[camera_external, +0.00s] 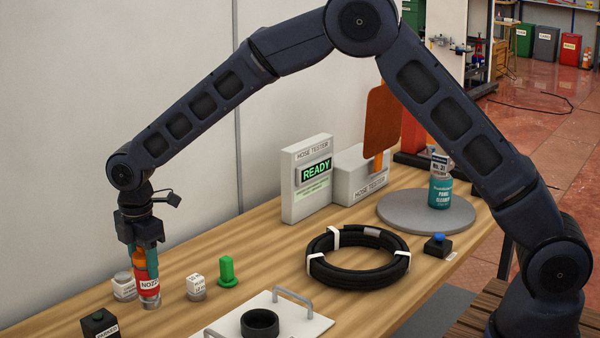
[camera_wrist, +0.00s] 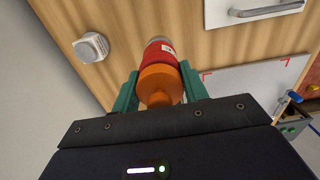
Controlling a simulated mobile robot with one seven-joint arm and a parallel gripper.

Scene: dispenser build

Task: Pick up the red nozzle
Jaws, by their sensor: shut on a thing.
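The red nozzle (camera_external: 148,289) has a red lower body with a white label and an orange upper part. In the external view it stands upright under my gripper (camera_external: 146,266), at the left end of the bench. In the wrist view the nozzle (camera_wrist: 160,53) lies between the two green fingers of my gripper (camera_wrist: 160,84), which are shut on its orange part. I cannot tell whether its lower end touches the wood. The fingers partly cover its upper part.
White-topped jars (camera_external: 124,287) (camera_external: 196,288) stand on either side of the nozzle. A green part (camera_external: 227,272), a black box (camera_external: 100,322) and a white plate with handles (camera_external: 290,326) are nearby. Farther right are a hose coil (camera_external: 357,277) and a hose tester (camera_external: 307,208).

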